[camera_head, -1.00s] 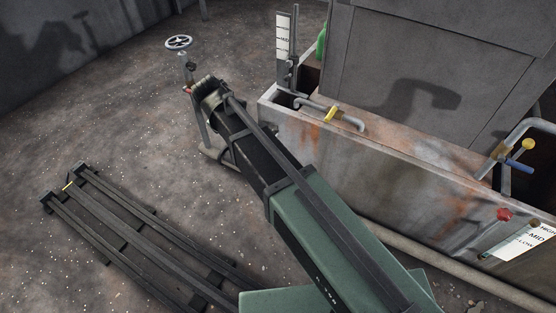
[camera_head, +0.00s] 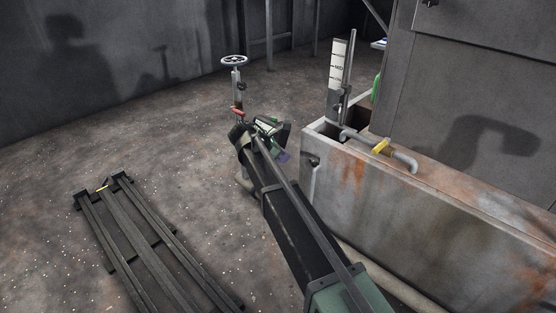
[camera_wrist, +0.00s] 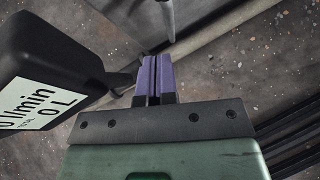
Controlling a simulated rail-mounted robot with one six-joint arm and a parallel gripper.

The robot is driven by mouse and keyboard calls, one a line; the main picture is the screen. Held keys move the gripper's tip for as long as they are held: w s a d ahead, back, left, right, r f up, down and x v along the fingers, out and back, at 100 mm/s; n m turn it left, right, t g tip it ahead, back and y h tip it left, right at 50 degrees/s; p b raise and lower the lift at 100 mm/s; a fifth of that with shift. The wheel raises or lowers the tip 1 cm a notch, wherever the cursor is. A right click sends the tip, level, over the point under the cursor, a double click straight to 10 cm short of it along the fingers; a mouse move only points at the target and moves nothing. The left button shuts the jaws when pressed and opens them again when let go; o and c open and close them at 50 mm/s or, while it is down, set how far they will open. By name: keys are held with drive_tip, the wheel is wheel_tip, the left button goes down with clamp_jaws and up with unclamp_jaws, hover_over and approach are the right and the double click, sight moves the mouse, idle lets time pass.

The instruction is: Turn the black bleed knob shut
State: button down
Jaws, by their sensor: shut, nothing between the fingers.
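My gripper (camera_wrist: 155,78) has purple fingers pressed together and empty in the wrist view. In the head view its purple tip (camera_head: 282,156) shows just right of the pipe stand, past the end of my arm. A black flow meter (camera_wrist: 50,62) with a white "l/min" label is close at the left in the wrist view, its narrow end near my fingers. I cannot make out the black bleed knob for certain in either view; my arm hides part of the stand.
The pipe stand carries a grey handwheel (camera_head: 233,62) and a red handle (camera_head: 238,112). A dark slatted rack (camera_head: 140,240) lies at left on open floor.

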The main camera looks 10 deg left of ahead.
sight(304, 155)
drive_tip(key=w+d+f+b, duration=0.1)
drive_tip(key=w+d+f, duration=0.2)
drive_tip(key=d, duration=0.3)
drive_tip(key=shift+w+b, duration=0.35)
drive_tip(key=shift+w, duration=0.15)
drive_tip(key=shift+w+d, duration=0.2)
drive_tip(key=shift+w, duration=0.5)
drive_tip(key=shift+d+r, duration=0.1)
